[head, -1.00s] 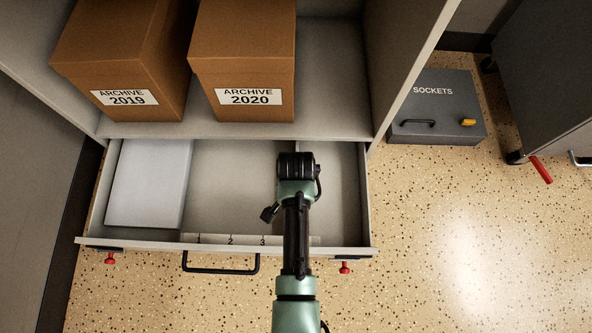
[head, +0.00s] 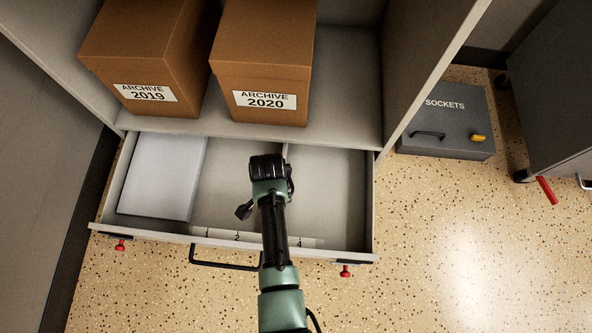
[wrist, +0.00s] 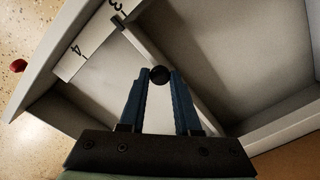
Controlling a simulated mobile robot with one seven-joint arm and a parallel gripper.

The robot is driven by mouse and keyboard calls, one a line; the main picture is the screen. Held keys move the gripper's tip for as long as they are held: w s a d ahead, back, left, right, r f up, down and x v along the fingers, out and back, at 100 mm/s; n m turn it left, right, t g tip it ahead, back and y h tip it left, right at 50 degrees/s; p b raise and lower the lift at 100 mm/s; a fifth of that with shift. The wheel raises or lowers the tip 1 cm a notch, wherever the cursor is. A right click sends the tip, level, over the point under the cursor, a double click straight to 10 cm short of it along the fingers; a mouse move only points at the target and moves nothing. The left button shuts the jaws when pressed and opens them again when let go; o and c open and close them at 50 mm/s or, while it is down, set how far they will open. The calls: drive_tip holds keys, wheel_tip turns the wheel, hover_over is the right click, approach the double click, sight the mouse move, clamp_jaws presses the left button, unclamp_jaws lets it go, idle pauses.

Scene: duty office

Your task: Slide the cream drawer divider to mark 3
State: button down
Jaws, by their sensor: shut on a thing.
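The cream divider (wrist: 134,42) stands across the open drawer (head: 340,205), and a dark round knob (wrist: 160,75) sits on it. My gripper (wrist: 161,80) is shut on this knob, with a blue finger on each side. In the wrist view the divider's front end meets the numbered strip (wrist: 92,35) close to the 3, with the 4 farther off. In the head view only a far piece of the divider (head: 285,152) shows behind my gripper (head: 266,170). My arm hides the 3 there. The 2 shows to its left.
A pale flat box (head: 160,178) fills the drawer's left end. The compartment right of the divider looks empty. Two archive boxes (head: 262,75) stand on the shelf above. A grey SOCKETS case (head: 447,120) lies on the floor to the right. The drawer has a black front handle (head: 224,264).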

drive_tip(key=shift+a, duration=0.7)
drive_tip(key=c, duration=0.6)
unclamp_jaws()
wheel_tip(320, 180, up, 13)
drive_tip(key=p, duration=0.9)
drive_tip(key=shift+s, duration=0.1)
